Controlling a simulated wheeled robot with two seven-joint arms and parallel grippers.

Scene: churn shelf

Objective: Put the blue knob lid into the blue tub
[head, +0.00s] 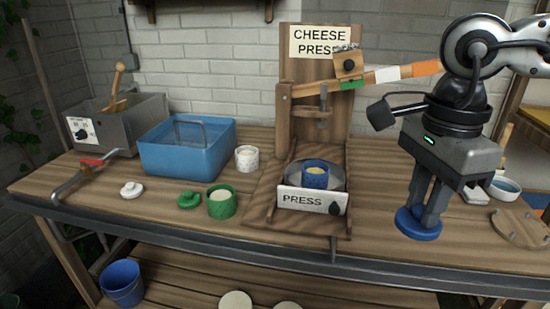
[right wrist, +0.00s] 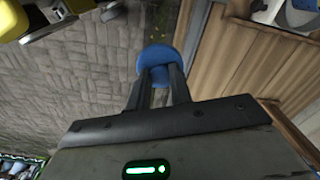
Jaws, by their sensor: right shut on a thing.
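The blue knob lid (head: 418,226) is a round blue disc held between the fingertips of my right gripper (head: 425,208), above the right front part of the bench. In the right wrist view the lid (right wrist: 158,55) shows at the tips of the shut fingers; its knob is hidden between them. The blue tub (head: 178,160) is a rectangular open basin on the left half of the bench, well to the left of my right gripper. A grey frame shape shows inside it. My left gripper is not in view.
The wooden cheese press (head: 315,127) with its lever stands between my right gripper and the tub, a blue mould (head: 315,176) on it. A white cup (head: 247,158), green cup (head: 222,204), green lid (head: 189,200) and white lid (head: 131,190) stand near the tub. A blue bucket (head: 122,284) is below.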

